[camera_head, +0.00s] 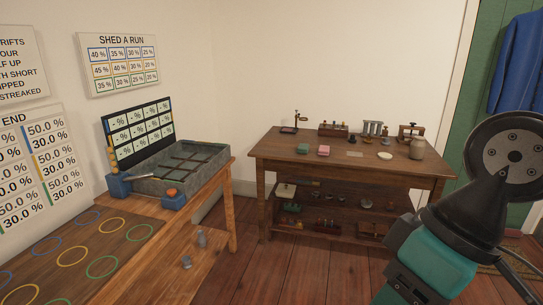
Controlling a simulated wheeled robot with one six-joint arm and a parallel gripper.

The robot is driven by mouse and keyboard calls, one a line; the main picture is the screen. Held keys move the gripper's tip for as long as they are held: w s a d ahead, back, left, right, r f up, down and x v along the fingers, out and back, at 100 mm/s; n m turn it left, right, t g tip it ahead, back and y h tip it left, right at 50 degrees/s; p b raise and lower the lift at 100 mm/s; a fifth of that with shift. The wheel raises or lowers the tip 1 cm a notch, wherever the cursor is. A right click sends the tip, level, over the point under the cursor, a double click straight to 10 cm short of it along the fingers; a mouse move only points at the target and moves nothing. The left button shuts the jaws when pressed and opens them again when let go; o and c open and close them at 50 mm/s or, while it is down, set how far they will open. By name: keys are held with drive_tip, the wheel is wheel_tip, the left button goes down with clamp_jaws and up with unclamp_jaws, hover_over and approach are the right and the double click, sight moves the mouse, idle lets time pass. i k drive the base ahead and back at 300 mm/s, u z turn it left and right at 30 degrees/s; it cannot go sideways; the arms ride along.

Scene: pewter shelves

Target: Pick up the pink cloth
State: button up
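The pink cloth (323,151) looks like a small folded square. It lies flat on the top of the wooden workbench (275,161), left of the middle. A green folded piece (303,148) lies just left of it, a small gap apart. My arm rises at the right side of the picture, well in front of the bench and apart from the cloth. The fingers of my gripper do not show, so I cannot see what they hold.
Behind the cloth on the bench stand a wooden box (333,129), grey cylinders (373,128) and a small metal stand (297,118). A pale dish (385,156) and a jar (417,149) are to the right. A nearer table holds a grey tray (181,184). Open floor (305,266) lies before the bench.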

sight(324, 150)
drive_tip(key=z, duration=0.05)
drive_tip(key=i, duration=3.5)
drive_tip(key=z, duration=0.05)
